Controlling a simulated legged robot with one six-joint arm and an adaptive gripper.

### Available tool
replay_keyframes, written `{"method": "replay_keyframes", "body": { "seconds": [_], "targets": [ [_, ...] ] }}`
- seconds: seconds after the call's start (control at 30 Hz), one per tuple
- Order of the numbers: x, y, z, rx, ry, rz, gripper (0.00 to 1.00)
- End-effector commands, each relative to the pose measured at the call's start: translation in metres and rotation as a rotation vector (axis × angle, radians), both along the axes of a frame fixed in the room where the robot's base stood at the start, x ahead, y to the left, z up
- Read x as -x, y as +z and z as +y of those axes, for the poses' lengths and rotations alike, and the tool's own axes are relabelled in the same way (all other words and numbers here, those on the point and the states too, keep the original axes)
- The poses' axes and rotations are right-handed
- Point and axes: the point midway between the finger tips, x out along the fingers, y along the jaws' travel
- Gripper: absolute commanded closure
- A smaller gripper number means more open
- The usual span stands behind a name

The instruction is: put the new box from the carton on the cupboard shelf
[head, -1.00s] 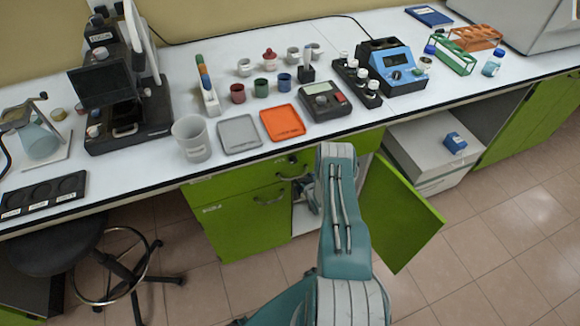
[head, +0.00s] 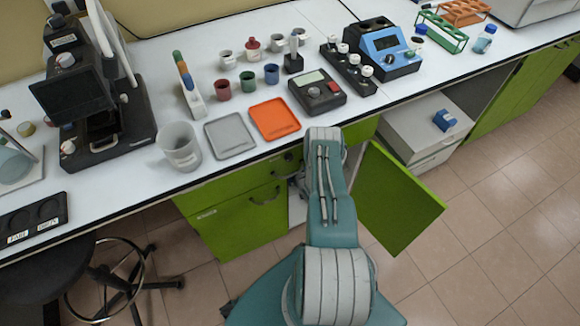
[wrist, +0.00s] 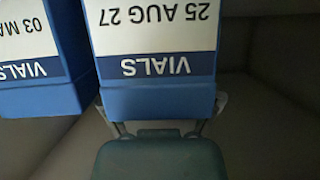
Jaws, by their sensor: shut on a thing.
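In the wrist view my gripper (wrist: 163,106) is shut on a blue box (wrist: 160,98) with a white label reading VIALS, 25 AUG 27, upside down in the picture. A second blue box (wrist: 40,95), labelled VIALS, 03 MA and then cut off, stands close to its left. In the head view my arm reaches down to the open green cupboard (head: 240,222) under the bench, and its wrist hides most of the opening. The gripper and held box are hidden there. The cupboard door (head: 400,200) stands open to the right. I cannot make out a carton.
The white bench (head: 350,118) above the cupboard carries trays, cups and instruments near its front edge. A grey drawer unit (head: 408,130) with a small blue object (head: 444,120) on it stands right of the door. A black stool (head: 50,268) is at the left.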

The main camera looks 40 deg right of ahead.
Motion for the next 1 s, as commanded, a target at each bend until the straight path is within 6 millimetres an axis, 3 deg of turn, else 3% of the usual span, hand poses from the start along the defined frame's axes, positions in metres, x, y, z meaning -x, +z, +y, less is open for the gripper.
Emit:
{"method": "replay_keyframes", "body": {
  "seconds": [0.07, 0.1, 0.57, 0.77, 1.0],
  "targets": [
    [0.000, -0.002, 0.000, 0.001, 0.000, -0.001, 0.79],
    [0.000, -0.002, 0.001, -0.001, 0.001, 0.001, 0.04],
    [-0.001, 0.000, 0.000, 0.000, 0.001, 0.000, 0.03],
    [0.020, 0.008, 0.004, -0.003, -0.002, 0.001, 0.03],
    [0.060, 0.025, 0.013, -0.004, -0.003, 0.002, 0.03]
  ]
}}
